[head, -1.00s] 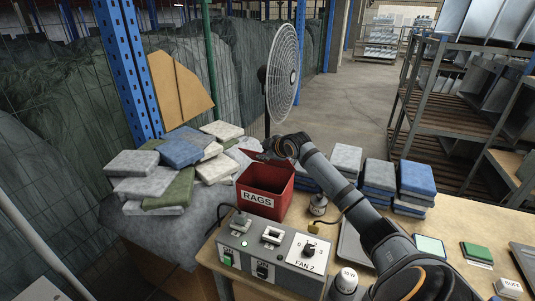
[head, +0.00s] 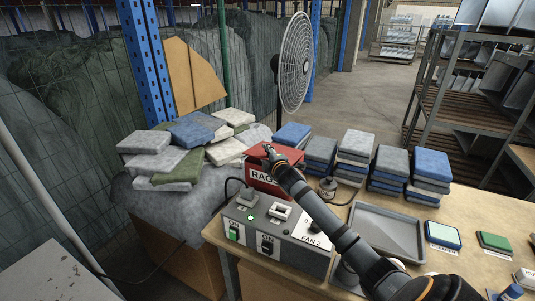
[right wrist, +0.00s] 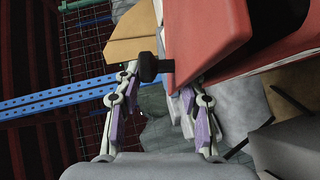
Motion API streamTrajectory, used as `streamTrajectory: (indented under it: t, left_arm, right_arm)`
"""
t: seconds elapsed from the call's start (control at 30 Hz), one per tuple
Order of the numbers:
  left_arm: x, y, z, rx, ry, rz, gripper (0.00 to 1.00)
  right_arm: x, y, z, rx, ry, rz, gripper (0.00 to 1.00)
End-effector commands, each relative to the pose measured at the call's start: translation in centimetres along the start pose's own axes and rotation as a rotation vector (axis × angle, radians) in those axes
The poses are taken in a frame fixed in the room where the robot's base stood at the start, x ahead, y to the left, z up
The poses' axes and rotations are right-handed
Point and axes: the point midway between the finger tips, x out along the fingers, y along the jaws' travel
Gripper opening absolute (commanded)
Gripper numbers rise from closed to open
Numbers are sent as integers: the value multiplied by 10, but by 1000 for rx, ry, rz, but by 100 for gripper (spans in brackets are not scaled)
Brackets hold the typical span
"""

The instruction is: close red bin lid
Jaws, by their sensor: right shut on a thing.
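The red bin (head: 272,186) with the RAGS label stands at the back of the bench, behind the fan control box. Its red lid (head: 286,154) now lies over the top, and the dark opening no longer shows. The lid (right wrist: 205,40) also fills the upper middle of the right wrist view. My right gripper (head: 268,149) is at the lid's edge. My arm hides part of the bin, and I cannot tell whether the lid is fully seated. My left gripper is not in view.
The grey control box (head: 275,235) stands in front of the bin. An oil can (head: 327,190) is just right of it. Folded rag stacks (head: 355,158) line the right side, and more rags (head: 185,150) are piled left. A fan (head: 293,65) stands behind. A grey tray (head: 385,228) lies at right.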

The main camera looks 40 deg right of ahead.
Motion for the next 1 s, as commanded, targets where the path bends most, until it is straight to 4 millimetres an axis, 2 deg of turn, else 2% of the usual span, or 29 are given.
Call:
streamTrajectory:
  t: [0.03,0.5,0.53,0.63,1.0]
  left_arm:
    - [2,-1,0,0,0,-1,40]
    - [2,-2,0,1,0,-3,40]
    - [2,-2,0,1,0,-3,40]
    - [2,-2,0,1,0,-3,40]
    - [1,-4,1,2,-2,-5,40]
  right_arm:
    - [0,-9,2,12,-4,-14,0]
    - [0,-13,3,15,-8,-21,0]
    - [0,-13,3,15,-8,-21,42]
    - [0,-12,3,12,-7,-19,55]
    - [0,-8,2,7,-6,-13,55]
